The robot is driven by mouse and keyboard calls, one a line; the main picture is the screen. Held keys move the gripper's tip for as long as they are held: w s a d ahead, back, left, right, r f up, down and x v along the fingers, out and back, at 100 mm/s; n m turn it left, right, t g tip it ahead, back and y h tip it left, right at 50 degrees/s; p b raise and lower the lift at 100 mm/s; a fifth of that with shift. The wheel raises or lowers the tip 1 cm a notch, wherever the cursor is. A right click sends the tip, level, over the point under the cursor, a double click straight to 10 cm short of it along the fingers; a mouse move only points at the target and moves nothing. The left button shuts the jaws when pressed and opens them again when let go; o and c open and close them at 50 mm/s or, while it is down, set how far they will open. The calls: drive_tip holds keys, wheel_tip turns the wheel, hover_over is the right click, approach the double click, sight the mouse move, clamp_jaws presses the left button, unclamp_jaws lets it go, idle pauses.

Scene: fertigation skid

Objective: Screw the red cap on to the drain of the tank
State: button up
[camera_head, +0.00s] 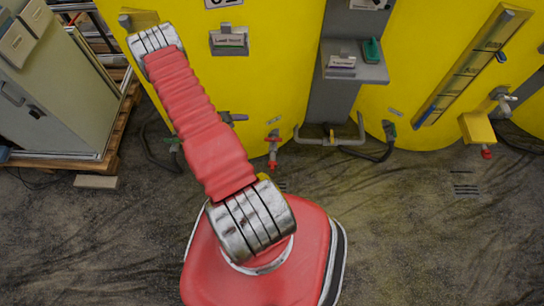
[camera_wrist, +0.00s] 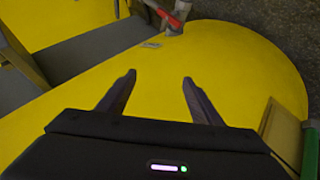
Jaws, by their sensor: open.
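Two large yellow tanks fill the back of the head view, the left tank (camera_head: 270,80) and the right tank (camera_head: 430,60). A red-handled drain fitting (camera_head: 273,148) sits low at the left tank's foot. A small red piece (camera_head: 487,153), perhaps a cap, shows below a yellow box at far right. In the wrist view, my gripper (camera_wrist: 158,76) is open, with nothing between its fingers, against the yellow tank surface (camera_wrist: 235,65). A fitting with a red handle (camera_wrist: 180,11) shows beyond the fingertips. My gripper is not visible in the head view.
A grey cabinet (camera_head: 50,90) stands on a wooden pallet (camera_head: 118,150) at left. A grey bracket (camera_head: 355,65) sits between the tanks, with pipes and cables low down. The yellow box (camera_head: 476,127) juts out at right. The floor in front is mostly clear.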

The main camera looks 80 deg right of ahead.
drive_tip(key=w+a+r, duration=0.1)
drive_tip(key=w+r, duration=0.2)
drive_tip(key=r, duration=0.3)
drive_tip(key=w+a+r+n, duration=0.1)
drive_tip(key=w+r, duration=0.2)
drive_tip(key=r, duration=0.4)
drive_tip(key=w+a+r, duration=0.1)
drive_tip(key=w+r, duration=0.2)
drive_tip(key=r, duration=0.3)
drive_tip(key=w+a+r+n+t, duration=0.1)
drive_tip(key=w+a+r, duration=0.1)
drive_tip(key=a+r, duration=0.45)
drive_tip(key=w+a+r+n+t, duration=0.15)
drive_tip(key=a+r, duration=0.25)
drive_tip(key=r, duration=0.6)
drive_tip(key=s+a+r+n+t+y, duration=0.2)
drive_tip(key=a+r+n+t+y, duration=0.15)
drive_tip(key=a+r, duration=1.25)
drive_tip(key=s+a+r+n+t+y, duration=0.2)
drive_tip(key=s+a, duration=0.2)
drive_tip(key=a, duration=0.5)
drive_tip(key=s+a+r+n+t+y, duration=0.2)
drive_tip(key=s+a+n, duration=0.1)
drive_tip(key=a, duration=0.7)
drive_tip(key=shift+s+r, duration=0.35)
drive_tip(key=shift+r, duration=0.05)
drive_tip(key=shift+y, duration=0.25)
drive_tip(key=shift+c, duration=0.7)
